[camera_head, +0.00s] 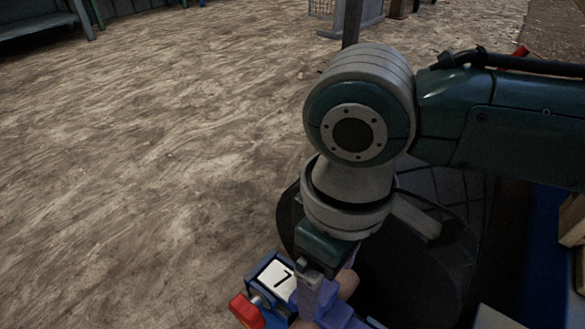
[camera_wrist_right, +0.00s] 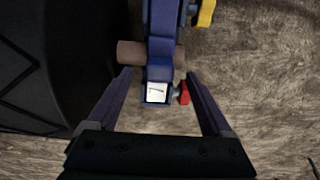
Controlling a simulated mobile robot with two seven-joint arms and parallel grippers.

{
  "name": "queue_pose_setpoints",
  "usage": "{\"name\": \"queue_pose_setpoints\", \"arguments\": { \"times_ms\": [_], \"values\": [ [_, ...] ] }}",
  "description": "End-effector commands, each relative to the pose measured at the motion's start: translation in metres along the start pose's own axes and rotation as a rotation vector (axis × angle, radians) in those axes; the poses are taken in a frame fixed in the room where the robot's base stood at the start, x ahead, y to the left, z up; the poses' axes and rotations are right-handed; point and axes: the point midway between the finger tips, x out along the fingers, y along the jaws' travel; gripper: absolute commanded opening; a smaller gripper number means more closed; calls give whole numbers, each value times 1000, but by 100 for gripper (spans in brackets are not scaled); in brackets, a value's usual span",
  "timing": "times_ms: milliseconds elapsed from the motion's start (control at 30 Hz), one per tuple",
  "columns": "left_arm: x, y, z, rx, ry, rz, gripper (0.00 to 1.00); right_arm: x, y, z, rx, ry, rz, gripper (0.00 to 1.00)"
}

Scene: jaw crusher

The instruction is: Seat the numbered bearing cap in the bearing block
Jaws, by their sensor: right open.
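A blue block part with a white plate bearing a dark numeral (camera_head: 279,277) is at the bottom of the head view, beside a brown cylinder. In the right wrist view, the white numbered plate (camera_wrist_right: 156,93) is on the near end of the blue part (camera_wrist_right: 159,72). I cannot tell where cap and bearing block divide. My right gripper (camera_wrist_right: 158,78) is open, its fingers apart on either side of the numbered part, with visible gaps. In the head view, the right gripper (camera_head: 322,292) is just right of the plate, partly covering the parts. My left gripper is not seen.
A red knob (camera_head: 246,310) sticks out beside the numbered plate. The brown cylinder (camera_wrist_right: 128,52) crosses the blue part, and a yellow piece (camera_wrist_right: 206,13) is farther along. A large dark wheel-like body (camera_head: 400,270) is close on the right. Bare ground is open at left.

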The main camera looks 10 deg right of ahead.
Motion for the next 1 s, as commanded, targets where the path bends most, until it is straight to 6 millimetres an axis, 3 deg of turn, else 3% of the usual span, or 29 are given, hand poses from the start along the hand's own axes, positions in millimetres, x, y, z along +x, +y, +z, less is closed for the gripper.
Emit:
{"name": "queue_pose_setpoints", "arguments": {
  "times_ms": [33, 200, 367, 567, 667, 833, 900, 1000],
  "values": [
    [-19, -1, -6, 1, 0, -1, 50, -22, 0, 0, 0, 0, 0, 84],
    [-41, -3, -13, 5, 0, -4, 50, -52, 0, 0, 0, 0, 0, 84],
    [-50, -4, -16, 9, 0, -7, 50, -67, 0, 0, 0, 0, -1, 84],
    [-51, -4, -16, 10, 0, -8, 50, -68, -2, 0, -2, 2, -5, 84],
    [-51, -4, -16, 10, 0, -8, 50, -66, -20, 0, -18, 33, -41, 84],
    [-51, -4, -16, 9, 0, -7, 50, -74, -72, 2, -12, 188, -159, 84],
    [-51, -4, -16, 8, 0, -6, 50, -81, -81, 8, 40, 265, -184, 84],
    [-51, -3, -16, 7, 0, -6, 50, -89, -73, 28, 159, 340, -167, 84]
  ]
}}
